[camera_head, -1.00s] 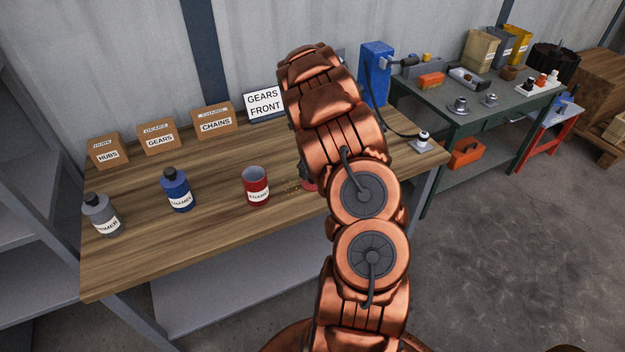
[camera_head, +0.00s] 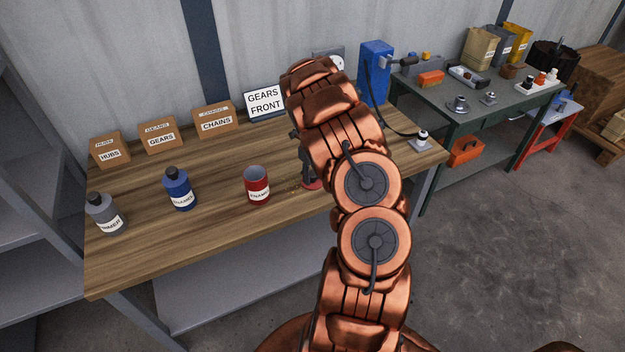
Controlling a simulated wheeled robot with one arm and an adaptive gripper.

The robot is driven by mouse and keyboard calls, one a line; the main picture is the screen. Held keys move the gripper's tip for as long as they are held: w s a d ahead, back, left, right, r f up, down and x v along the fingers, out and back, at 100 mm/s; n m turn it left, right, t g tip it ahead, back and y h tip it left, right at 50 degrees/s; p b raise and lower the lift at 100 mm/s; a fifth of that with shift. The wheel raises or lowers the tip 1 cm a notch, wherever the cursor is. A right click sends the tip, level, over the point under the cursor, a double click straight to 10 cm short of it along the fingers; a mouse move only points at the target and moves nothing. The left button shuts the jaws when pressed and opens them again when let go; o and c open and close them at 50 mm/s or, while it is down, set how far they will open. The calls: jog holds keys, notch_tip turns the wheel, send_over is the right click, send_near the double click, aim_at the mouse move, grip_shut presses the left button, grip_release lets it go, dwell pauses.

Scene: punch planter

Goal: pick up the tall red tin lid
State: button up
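The red lid (camera_head: 312,185) lies on the wooden bench to the right of the open red tin (camera_head: 257,186), and my arm hides part of it. The red tin stands upright with a white label. My gripper (camera_head: 307,178) is dark and mostly hidden behind my copper arm. A part of it shows at the arm's left edge, pointing down just over the red lid. I cannot tell whether it touches the lid or how far its fingers are apart.
A blue bottle (camera_head: 179,189) and a grey bottle (camera_head: 105,214) stand left of the tin. Cardboard boxes (camera_head: 160,136) and a sign (camera_head: 264,102) line the back. A blue press (camera_head: 375,72) stands at the back right. The bench front is clear.

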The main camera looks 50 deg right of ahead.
grip_shut()
